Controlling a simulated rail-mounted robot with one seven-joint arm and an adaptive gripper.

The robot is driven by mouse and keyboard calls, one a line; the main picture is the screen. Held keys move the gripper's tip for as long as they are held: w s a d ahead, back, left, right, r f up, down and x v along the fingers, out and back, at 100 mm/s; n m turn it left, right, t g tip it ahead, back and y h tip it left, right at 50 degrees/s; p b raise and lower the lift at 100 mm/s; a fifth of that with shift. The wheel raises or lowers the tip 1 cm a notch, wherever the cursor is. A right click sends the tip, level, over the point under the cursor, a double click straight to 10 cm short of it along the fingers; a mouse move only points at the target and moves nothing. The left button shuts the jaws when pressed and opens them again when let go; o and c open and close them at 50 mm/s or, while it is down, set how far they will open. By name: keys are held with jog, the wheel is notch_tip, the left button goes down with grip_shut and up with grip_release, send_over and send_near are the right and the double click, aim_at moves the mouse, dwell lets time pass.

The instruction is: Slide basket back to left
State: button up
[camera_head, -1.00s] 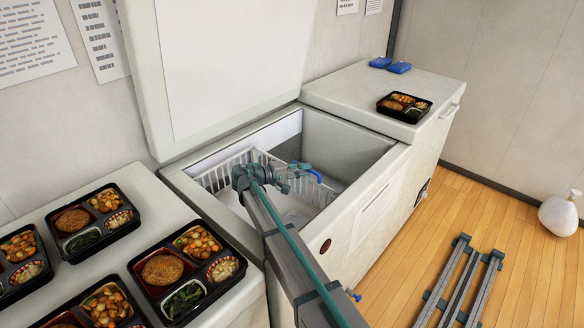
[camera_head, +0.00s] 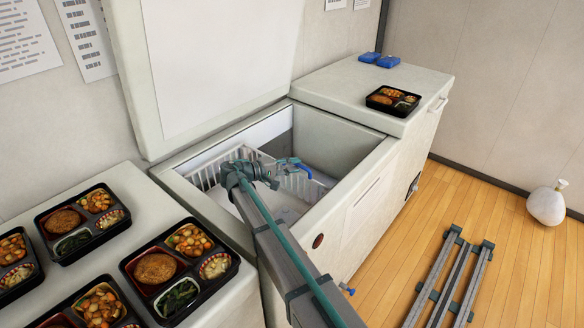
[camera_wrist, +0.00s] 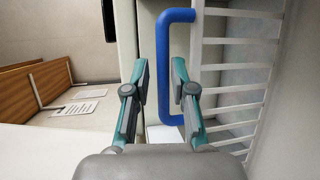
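A white wire basket (camera_head: 302,187) sits inside the open chest freezer (camera_head: 340,150), toward its left part. Its wire wall (camera_wrist: 236,88) fills the right of the wrist view. The basket has a blue handle (camera_wrist: 163,65), which also shows beside my gripper in the head view (camera_head: 305,170). My gripper (camera_wrist: 161,66) is over the basket, its two fingers apart. The handle's long bar lies between the fingers, with visible gaps, and the right finger is within the handle's loop. My arm hides part of the basket in the head view.
Bento trays (camera_head: 180,268) stand on the white surface at the left. Another bento tray (camera_head: 393,100) and blue items (camera_head: 378,60) lie on the closed freezer top at the right. The raised lid (camera_head: 215,70) stands behind the opening. The freezer's right interior is empty.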

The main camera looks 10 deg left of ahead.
jog(key=o, duration=0.5)
jog(key=r, duration=0.5)
jog(key=shift+w+r, duration=0.25)
jog(key=r, duration=0.1)
jog(key=s+r, duration=0.1)
jog(key=r, duration=0.1)
jog(key=shift+r, duration=0.1)
jog(key=c, duration=0.5)
jog(key=shift+w+r, duration=0.2)
jog(key=shift+r, duration=0.15)
